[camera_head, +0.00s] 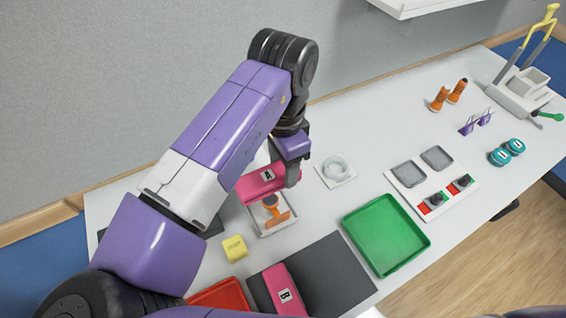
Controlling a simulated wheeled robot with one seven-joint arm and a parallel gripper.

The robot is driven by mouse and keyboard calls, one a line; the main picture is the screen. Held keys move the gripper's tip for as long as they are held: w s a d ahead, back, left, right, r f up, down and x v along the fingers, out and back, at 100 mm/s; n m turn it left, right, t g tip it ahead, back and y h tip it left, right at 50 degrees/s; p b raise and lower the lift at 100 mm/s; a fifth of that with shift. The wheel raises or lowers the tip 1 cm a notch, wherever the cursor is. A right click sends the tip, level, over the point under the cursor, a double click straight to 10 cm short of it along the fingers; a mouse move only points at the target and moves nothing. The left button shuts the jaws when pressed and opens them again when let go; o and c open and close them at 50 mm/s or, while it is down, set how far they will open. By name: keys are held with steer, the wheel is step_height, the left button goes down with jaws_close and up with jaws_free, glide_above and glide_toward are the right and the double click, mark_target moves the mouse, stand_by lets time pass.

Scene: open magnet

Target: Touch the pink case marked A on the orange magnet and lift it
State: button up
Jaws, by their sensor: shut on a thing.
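The pink case marked A (258,187) is in my gripper, tilted, with its A label facing up. My gripper (292,176) is shut on the case's right end. The orange magnet (277,211) stands on a pale square base (268,230), just below the case in the picture. The case covers the upper edge of the base. From this one view I cannot tell whether the case touches the magnet or is held above it.
A pink case marked B (285,290) lies on a dark mat (335,275) at the front. A yellow block (235,248), a red tray (220,297), a green tray (387,235) and a clear round dish (336,168) stand nearby. Small orange, purple and teal items are farther right.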

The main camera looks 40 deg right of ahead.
steer(key=shift+f+b, duration=2.1)
steer(key=shift+f, duration=0.65)
steer(key=shift+f+b, duration=0.45)
steer(key=shift+f, duration=0.25)
steer(key=shift+r+p, duration=1.2)
steer(key=shift+r, duration=0.15)
stand_by(0.9)
steer(key=shift+r+p, duration=1.75)
steer(key=shift+r, duration=1.4)
